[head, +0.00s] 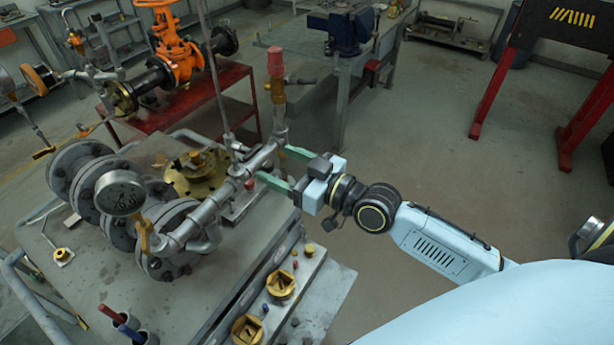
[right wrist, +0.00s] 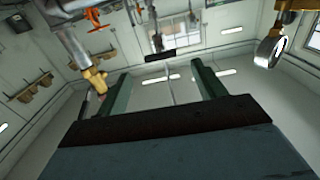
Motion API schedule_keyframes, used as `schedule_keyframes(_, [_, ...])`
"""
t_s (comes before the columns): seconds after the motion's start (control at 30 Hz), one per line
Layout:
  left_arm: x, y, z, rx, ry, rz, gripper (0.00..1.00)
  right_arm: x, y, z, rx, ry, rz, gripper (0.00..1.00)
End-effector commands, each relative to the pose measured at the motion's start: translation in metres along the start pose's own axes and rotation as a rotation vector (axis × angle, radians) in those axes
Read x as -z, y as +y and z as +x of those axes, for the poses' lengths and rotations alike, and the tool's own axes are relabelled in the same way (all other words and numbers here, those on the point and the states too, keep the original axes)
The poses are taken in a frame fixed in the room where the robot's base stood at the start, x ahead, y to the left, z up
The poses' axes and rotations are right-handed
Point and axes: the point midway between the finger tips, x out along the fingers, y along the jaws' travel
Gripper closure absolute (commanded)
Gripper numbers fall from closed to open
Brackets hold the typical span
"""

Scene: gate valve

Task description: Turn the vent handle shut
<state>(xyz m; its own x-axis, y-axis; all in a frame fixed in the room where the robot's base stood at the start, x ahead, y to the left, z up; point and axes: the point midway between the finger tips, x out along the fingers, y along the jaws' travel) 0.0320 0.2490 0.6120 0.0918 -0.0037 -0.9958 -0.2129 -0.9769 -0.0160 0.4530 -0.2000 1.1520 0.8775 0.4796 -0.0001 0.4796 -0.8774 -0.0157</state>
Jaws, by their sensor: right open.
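A vertical pipe with a red cap (head: 276,62) rises from the grey pipework on the table. A small lever (head: 301,81) sticks out to the right from its brass fitting; I cannot tell for sure that this is the vent handle. My right gripper (head: 273,163) is open below it, its green fingers spread beside the horizontal pipe, with no object visible between them. In the right wrist view the open fingers (right wrist: 165,85) show with a gap between them, and a brass fitting (right wrist: 95,79) lies left of them. My left gripper is not in view.
A pressure gauge (head: 120,193) and grey flanges (head: 72,168) stand on the table's left; the gauge also shows in the right wrist view (right wrist: 276,50). A thin upright rod (head: 212,70) rises behind the pipe. An orange valve (head: 177,50) stands on a red bench. Open floor lies right.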

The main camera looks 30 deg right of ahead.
Motion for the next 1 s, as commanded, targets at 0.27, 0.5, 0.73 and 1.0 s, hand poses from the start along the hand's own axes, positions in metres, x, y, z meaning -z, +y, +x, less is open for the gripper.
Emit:
schedule_keyframes(0.27, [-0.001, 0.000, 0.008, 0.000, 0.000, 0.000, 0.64, -0.002, 0.000, -0.045, 0.000, -0.003, 0.000, 0.31])
schedule_keyframes(0.5, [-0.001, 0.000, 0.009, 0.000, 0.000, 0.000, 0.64, 0.000, 0.000, -0.058, 0.001, 0.001, 0.000, 0.31])
schedule_keyframes(0.73, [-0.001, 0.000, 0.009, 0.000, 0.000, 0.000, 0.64, 0.001, 0.000, -0.058, 0.001, 0.001, 0.000, 0.31])
schedule_keyframes(1.0, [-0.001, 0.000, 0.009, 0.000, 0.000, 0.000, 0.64, 0.001, 0.000, -0.058, 0.000, 0.001, 0.000, 0.31])
